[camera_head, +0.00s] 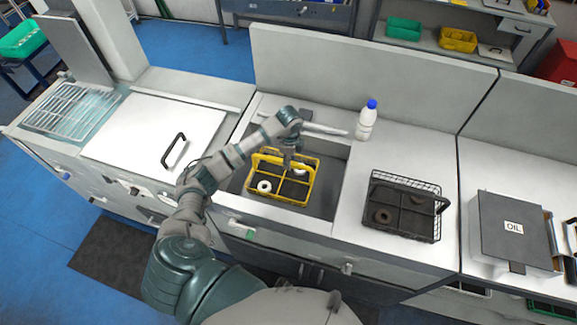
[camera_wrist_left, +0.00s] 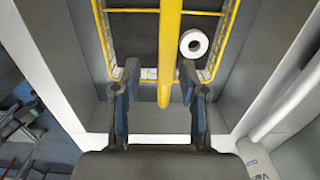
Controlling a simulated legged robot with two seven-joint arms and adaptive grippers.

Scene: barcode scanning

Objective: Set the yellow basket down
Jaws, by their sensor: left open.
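The yellow basket (camera_head: 309,184) sits upright inside the sunken grey sink (camera_head: 330,190) in the middle counter. White round pieces (camera_head: 264,186) lie in its compartments. My left gripper (camera_head: 291,152) is over the basket at its handle. In the left wrist view, the yellow handle bar (camera_wrist_left: 171,40) runs between the two spread fingers of the gripper (camera_wrist_left: 158,85), with gaps at the sides. A white ring (camera_wrist_left: 194,43) shows inside the basket there. My right gripper is not in view.
A black wire basket (camera_head: 408,207) stands on the counter right of the sink. A white bottle with a blue cap (camera_head: 366,121) stands behind it. A faucet (camera_head: 318,129) is at the sink's back. An OIL box (camera_head: 512,230) is at far right.

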